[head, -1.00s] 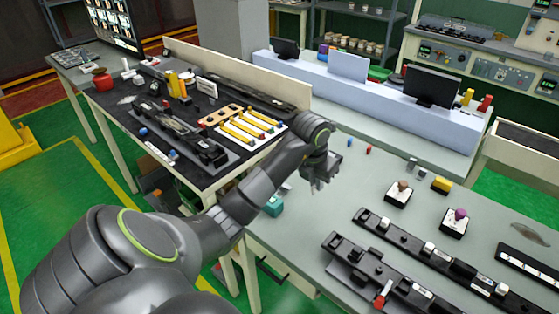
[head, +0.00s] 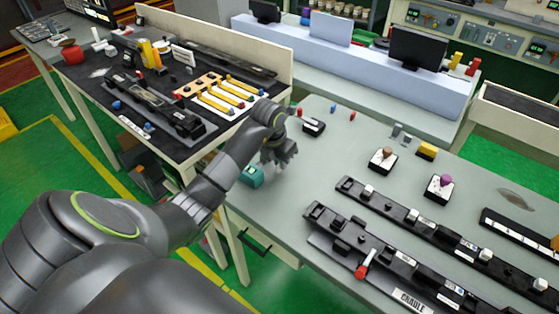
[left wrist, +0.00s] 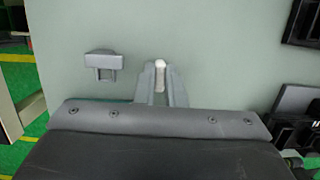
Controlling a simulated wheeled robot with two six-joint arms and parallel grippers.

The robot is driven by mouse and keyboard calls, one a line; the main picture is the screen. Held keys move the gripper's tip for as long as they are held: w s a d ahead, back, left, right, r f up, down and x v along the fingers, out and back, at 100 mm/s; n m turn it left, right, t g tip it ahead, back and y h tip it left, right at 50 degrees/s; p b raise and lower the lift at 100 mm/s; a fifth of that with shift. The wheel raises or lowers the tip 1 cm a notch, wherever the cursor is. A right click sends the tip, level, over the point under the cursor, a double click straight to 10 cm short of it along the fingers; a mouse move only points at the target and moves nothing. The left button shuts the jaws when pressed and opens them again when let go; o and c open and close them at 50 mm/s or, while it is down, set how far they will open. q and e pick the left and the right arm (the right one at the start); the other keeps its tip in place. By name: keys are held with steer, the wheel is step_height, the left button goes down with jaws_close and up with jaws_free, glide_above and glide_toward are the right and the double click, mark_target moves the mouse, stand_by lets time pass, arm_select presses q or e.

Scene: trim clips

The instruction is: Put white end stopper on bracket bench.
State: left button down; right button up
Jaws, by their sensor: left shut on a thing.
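My left gripper (head: 279,158) is over the near left part of the grey bench (head: 330,170) in the head view. In the left wrist view, its two grey fingers (left wrist: 160,85) are shut on a small white stopper (left wrist: 160,65), whose rounded white top shows between the tips. The head view does not show the stopper clearly; the hand hides it. The bench carries long black rails (head: 410,220), one with a red-ended lever and a CRADLE label. I cannot tell which part is the bracket bench. My right gripper is not in view.
A teal block (head: 251,177) is beside my left gripper. A grey U-shaped piece (left wrist: 103,65) is left of the fingers in the wrist view. Black bases with a brown knob (head: 383,158) and a purple knob (head: 440,186) stand behind the rails. Bench surface between is clear.

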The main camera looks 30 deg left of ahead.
arm_select(q)
steer(key=shift+f, duration=0.5)
steer(key=shift+f, duration=0.15)
steer(key=c, duration=1.5)
jaws_free()
